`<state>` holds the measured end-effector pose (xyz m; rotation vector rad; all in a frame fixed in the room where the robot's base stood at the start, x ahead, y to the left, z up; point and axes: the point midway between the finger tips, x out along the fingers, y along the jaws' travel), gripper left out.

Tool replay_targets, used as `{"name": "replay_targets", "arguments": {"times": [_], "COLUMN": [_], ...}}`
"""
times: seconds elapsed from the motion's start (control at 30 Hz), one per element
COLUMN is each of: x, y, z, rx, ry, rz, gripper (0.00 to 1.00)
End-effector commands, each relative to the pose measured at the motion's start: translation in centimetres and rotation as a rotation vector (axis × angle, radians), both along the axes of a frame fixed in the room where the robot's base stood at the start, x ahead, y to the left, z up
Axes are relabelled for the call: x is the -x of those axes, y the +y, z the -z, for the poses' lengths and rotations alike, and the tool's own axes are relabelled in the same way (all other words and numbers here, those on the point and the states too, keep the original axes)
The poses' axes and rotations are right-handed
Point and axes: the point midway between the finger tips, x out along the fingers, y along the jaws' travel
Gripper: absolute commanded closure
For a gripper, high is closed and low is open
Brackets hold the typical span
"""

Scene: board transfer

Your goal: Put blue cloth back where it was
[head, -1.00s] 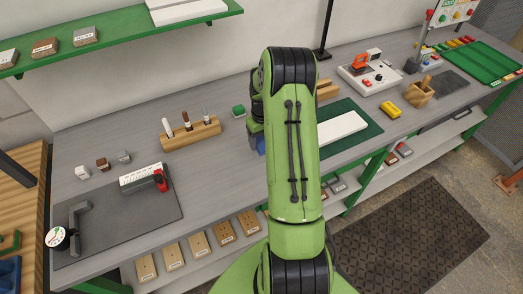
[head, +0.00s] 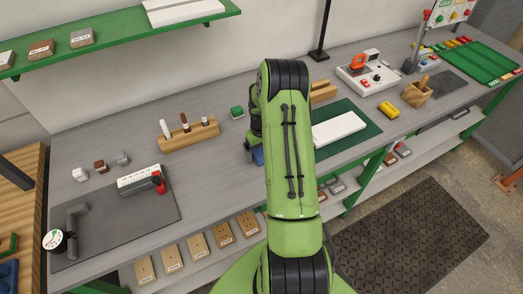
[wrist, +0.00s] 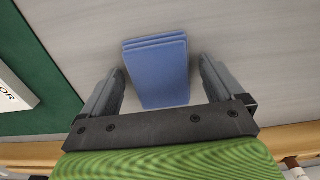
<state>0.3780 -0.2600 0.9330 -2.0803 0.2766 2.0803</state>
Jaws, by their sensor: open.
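The blue cloth (wrist: 158,72) looks folded, with layered edges, and lies on the grey bench top in the wrist view. My gripper (wrist: 160,80) is open, with one finger on each side of the cloth and a gap to each. I cannot tell how high the fingers are above the bench. In the head view my gripper is mostly hidden behind my green arm.
A green mat (head: 368,123) with a white board (head: 338,128) lies to the right of my arm. A wooden holder (head: 189,136) with markers and a green block (head: 237,112) stand to the left. A yellow object (head: 389,109) and a wooden box (head: 417,94) are further right.

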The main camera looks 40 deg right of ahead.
Motion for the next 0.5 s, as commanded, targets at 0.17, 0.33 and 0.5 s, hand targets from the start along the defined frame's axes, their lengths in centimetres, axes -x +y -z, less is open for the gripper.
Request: {"name": "replay_targets", "arguments": {"times": [0.17, 0.33, 0.5], "x": [0.0, -0.1, 0.1], "y": [0.0, -0.1, -0.2], "z": [-0.1, -2.9, -7.8], "rx": [-0.001, 0.006, 0.004], "ry": [0.001, -0.006, -0.005], "rz": [0.001, 0.0, -0.001], "gripper": [0.05, 0.05, 0.05]}}
